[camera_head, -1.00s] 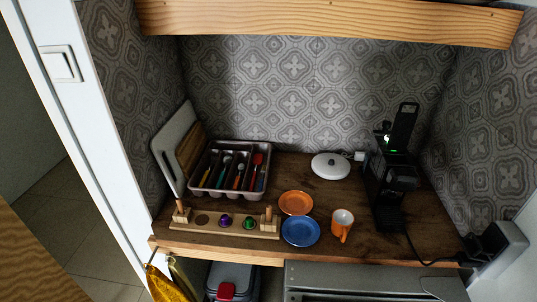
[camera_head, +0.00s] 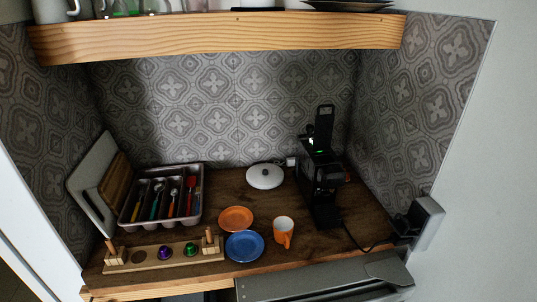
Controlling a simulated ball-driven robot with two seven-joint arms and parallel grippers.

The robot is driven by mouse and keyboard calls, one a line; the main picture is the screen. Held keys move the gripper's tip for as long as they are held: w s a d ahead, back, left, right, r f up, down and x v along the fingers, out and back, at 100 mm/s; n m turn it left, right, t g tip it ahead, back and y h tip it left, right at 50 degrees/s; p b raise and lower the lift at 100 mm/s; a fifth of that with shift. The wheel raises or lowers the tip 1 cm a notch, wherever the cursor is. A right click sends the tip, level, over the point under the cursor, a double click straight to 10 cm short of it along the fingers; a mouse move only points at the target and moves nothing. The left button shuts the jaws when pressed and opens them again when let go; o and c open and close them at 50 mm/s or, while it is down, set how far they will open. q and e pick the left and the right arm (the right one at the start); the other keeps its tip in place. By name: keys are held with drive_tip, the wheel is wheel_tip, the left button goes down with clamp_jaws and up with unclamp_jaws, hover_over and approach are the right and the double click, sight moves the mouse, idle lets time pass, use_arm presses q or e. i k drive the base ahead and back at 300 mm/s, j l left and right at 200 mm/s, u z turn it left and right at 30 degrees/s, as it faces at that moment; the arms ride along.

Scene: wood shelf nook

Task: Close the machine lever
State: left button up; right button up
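The black coffee machine (camera_head: 322,178) stands upright at the right of the wooden counter in the head view. Its lever (camera_head: 324,122) is raised, standing up above the machine's top. A small green light shows near the lever's base. Neither of my grippers is in view.
A white lidded dish (camera_head: 265,176), cutlery tray (camera_head: 127,216) and wooden capsule holder (camera_head: 125,267) are farther left. A wooden shelf (camera_head: 220,38) spans above.

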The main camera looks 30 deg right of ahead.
sight(324, 123)
drive_tip(key=z, duration=1.2)
